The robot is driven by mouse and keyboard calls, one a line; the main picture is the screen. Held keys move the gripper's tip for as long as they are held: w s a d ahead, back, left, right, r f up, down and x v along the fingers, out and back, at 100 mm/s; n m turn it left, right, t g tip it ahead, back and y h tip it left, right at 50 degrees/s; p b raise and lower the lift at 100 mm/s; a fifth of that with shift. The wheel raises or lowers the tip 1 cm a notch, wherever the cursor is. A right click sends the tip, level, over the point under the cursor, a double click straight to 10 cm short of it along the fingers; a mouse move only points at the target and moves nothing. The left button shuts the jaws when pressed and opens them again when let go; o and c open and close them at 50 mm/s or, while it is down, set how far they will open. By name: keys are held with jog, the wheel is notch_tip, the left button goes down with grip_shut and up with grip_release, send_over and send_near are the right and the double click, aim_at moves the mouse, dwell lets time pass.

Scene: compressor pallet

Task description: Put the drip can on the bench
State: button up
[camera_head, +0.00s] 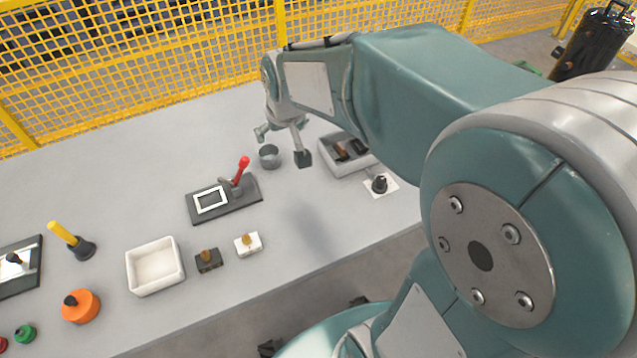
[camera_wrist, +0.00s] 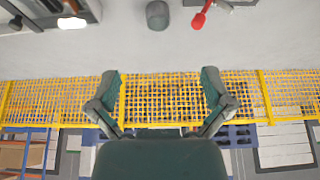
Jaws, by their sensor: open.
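A small grey open-topped can (camera_head: 269,156), which looks like the drip can, stands upright on the grey bench (camera_head: 110,170) toward its back. It also shows at the top edge of the wrist view (camera_wrist: 157,15). My gripper (camera_head: 283,145) is above the bench near the can, its two fingers spread wide, one on each side in the head view. The wrist view shows the open fingers (camera_wrist: 160,85) with nothing between them and the can apart from them. How high the fingertips are above the bench is hard to tell.
A red-handled lever (camera_head: 242,170) on a dark plate stands left of the can. A light tray with dark items (camera_head: 326,158) is to the right, with a black knob (camera_head: 379,184) before it. A yellow mesh fence (camera_head: 180,50) runs behind. The bench's back left is clear.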

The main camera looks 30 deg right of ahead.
jog(key=s+r, duration=0.4)
jog(key=s, duration=1.5)
send_over(269, 155)
jog(key=s, duration=0.4)
jog(key=shift+g, duration=0.3)
notch_tip(269, 155, down, 22)
jog(key=shift+a+r, duration=0.1)
jog(key=shift+a, duration=0.05)
jog(key=shift+x, duration=2.75)
jog(key=shift+s+a, duration=0.1)
jog(key=shift+s, duration=0.15)
jog(key=c, duration=1)
